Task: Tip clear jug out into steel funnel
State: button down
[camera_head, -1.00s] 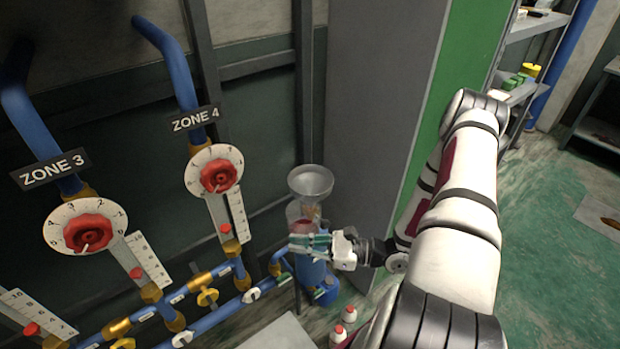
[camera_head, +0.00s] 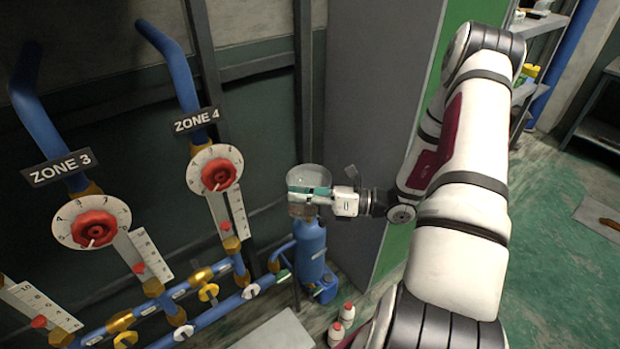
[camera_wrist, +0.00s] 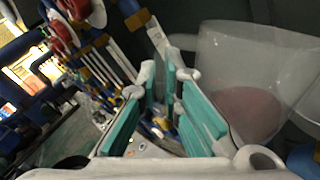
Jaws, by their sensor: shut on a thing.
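The clear jug (camera_head: 301,211) is at my gripper (camera_head: 308,191), in the middle of the head view. It shows large and see-through at the right of the wrist view (camera_wrist: 235,65), with pinkish contents low inside. My gripper's teal fingers are shut on the jug; the exact grip spot is hard to see. The jug looks roughly upright. I cannot tell how far apart jug and funnel are.
A blue cylinder (camera_head: 310,245) stands below the jug, with a blue container (camera_head: 326,290) at its foot. Blue pipes with dials and red knobs (camera_head: 215,175) line the wall at left. A grey panel (camera_head: 370,110) rises close behind my gripper. White bottles (camera_head: 347,312) stand on the floor.

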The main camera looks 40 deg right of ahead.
aim_at(301, 179)
jog(key=shift+w+d+r+m, duration=0.45)
jog(key=shift+w+r+m, duration=0.1)
jog(key=shift+m, duration=0.15)
jog(key=shift+w+d+m, duration=0.3)
jog(key=shift+w+m, duration=0.05)
jog(key=shift+m, duration=0.25)
jog(key=shift+d+r+m, duration=0.15)
jog(key=shift+r+m, duration=0.25)
jog(key=shift+r, duration=0.15)
jog(key=shift+w+d+r+m, duration=0.15)
jog(key=shift+w+r+m, duration=0.15)
jog(key=shift+r+m, duration=0.2)
jog(key=shift+w+d+m+b, duration=0.4)
jog(key=shift+w+m, duration=0.05)
jog(key=shift+m, duration=0.35)
jog(key=shift+w+d+r+m, duration=0.55)
jog(key=shift+r+m, duration=0.1)
jog(key=shift+m, duration=0.25)
jog(key=shift+w, duration=0.1)
jog(key=shift+w+d+f+m+b, duration=0.1)
jog(key=shift+w+d+m+b, duration=0.2)
jog(key=shift+w+d+b, duration=0.15)
